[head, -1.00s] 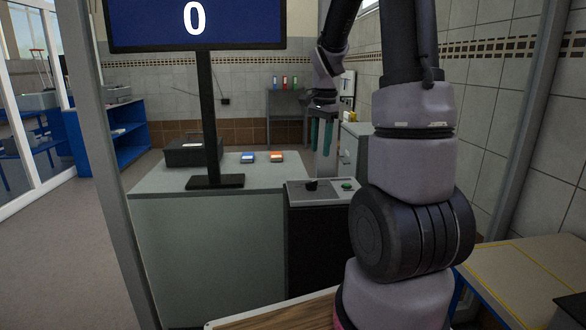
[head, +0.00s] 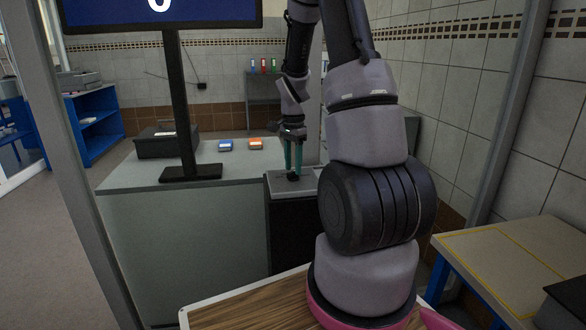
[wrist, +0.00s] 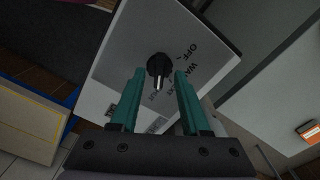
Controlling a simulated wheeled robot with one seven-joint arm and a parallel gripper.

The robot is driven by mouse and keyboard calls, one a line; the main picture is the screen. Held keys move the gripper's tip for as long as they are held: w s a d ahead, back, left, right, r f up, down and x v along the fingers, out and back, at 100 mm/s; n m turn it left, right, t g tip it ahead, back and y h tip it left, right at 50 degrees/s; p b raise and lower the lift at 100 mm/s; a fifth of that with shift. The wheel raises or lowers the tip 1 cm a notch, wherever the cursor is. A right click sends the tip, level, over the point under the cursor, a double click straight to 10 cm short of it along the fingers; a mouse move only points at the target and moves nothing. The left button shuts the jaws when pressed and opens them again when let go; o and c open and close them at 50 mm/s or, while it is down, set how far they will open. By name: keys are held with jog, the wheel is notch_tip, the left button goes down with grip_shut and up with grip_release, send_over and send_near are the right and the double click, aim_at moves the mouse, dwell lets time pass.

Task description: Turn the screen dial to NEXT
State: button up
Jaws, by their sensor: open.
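The screen dial is a black knob (wrist: 159,66) with a white pointer mark, on a light grey panel (wrist: 125,45) lettered "OFF" and other words partly hidden by a finger. In the wrist view the pointer faces down the picture, between my fingers. My gripper (wrist: 160,73) is open, its teal fingertips on either side of the knob; whether they touch it I cannot tell. In the head view my gripper (head: 294,170) points down over the dial (head: 293,177). The screen (head: 130,14) shows a white figure, partly cut off.
The panel tops a dark cabinet beside a grey counter (head: 120,180). On the counter stand the screen's post (head: 180,110), a dark box (head: 160,145), and a blue (head: 225,145) and an orange item (head: 255,143). My arm hides the panel's right side.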

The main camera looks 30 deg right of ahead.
jog(key=shift+f, duration=0.7)
grip_shut()
jog(key=shift+n, duration=0.3)
jog(key=n, duration=0.3)
jog(key=shift+n, duration=2)
